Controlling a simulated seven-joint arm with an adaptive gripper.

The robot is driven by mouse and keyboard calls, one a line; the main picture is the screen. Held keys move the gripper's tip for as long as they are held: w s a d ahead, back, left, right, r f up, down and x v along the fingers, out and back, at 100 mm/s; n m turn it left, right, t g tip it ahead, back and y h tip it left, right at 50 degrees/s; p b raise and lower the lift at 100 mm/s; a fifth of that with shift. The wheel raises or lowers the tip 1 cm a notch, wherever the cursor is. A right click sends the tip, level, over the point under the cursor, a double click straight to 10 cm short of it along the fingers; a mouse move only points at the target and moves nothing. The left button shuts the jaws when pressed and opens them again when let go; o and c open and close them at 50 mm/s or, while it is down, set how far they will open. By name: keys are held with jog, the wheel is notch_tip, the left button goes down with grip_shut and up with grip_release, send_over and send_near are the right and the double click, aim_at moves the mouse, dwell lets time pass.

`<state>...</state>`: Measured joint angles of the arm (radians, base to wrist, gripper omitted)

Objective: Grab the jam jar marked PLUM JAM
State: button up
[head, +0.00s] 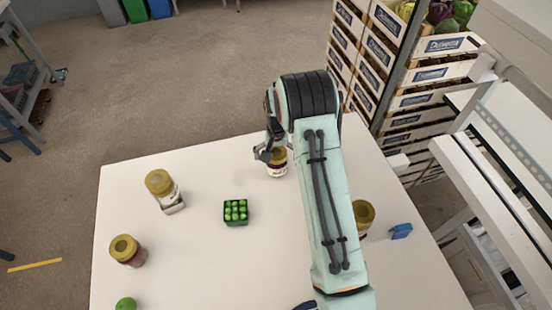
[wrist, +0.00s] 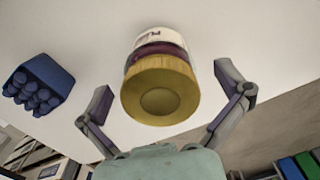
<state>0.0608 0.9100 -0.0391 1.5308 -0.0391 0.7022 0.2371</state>
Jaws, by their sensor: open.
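A jar with a gold lid (wrist: 160,92), dark purple-red contents and a white label stands on the white table. In the wrist view it is between the two spread fingers of my gripper (wrist: 165,82), with a gap on each side. The same jar shows in the head view (head: 277,168), partly hidden by my gripper (head: 264,152). My gripper is open and empty. Three other gold-lidded jars stand on the table: at left (head: 160,187), at front left (head: 127,251) and right of my arm (head: 363,216). Their labels are unreadable.
A green punnet of green fruit (head: 236,212) sits mid-table. A blue object (head: 401,231) lies at right. A blue container with round blue pieces (wrist: 38,85) shows in the wrist view. A green fruit (head: 126,304) is at the front edge. Stacked crates (head: 410,95) stand behind.

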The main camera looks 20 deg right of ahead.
jog(key=shift+f, duration=0.85)
jog(key=c, duration=1.3)
jog(key=shift+r, duration=0.1)
